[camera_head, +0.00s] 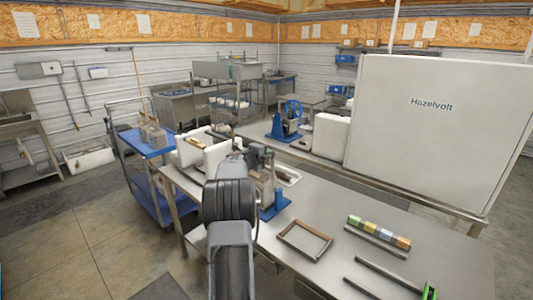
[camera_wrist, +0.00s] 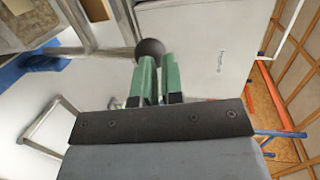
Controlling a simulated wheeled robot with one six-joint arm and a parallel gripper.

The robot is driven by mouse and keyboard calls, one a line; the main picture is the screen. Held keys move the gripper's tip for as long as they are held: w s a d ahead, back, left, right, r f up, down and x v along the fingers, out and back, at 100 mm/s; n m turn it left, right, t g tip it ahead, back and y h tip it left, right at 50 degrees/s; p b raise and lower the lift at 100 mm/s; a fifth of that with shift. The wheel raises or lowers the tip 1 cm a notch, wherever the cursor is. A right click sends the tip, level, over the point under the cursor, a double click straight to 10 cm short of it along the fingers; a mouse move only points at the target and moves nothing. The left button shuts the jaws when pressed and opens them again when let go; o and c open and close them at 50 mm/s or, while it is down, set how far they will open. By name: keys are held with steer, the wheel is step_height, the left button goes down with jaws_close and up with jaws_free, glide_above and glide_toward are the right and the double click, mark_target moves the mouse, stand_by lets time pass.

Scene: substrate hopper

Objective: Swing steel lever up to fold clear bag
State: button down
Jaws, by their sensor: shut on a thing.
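My gripper (camera_wrist: 158,58) shows in the wrist view with its two green fingers close together. It is shut on the dark round knob (camera_wrist: 150,48) of the lever, which sits at the fingertips. In the head view my arm reaches over the steel bench to a small upright device on a blue base (camera_head: 275,208), and my gripper (camera_head: 261,155) is at its top. My arm hides much of this device. The lever's shaft is mostly hidden, and I cannot make out the clear bag in either view.
The steel bench (camera_head: 330,205) carries a wooden frame (camera_head: 304,241), a row of coloured blocks (camera_head: 379,231) and dark bars at the right. White containers (camera_head: 218,152) stand left of my arm. A large white Hazelvolt cabinet (camera_head: 430,140) stands behind. A blue cart (camera_head: 150,150) is at the left.

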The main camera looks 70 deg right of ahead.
steer(key=shift+s+d+r, duration=0.15)
steer(key=shift+s+r, duration=0.05)
steer(key=shift+r, duration=0.1)
steer(key=b+v, duration=0.3)
steer(key=v, duration=1.1)
steer(key=shift+w+r, duration=0.2)
steer(key=shift+r, duration=0.1)
steer(key=shift+w, duration=0.1)
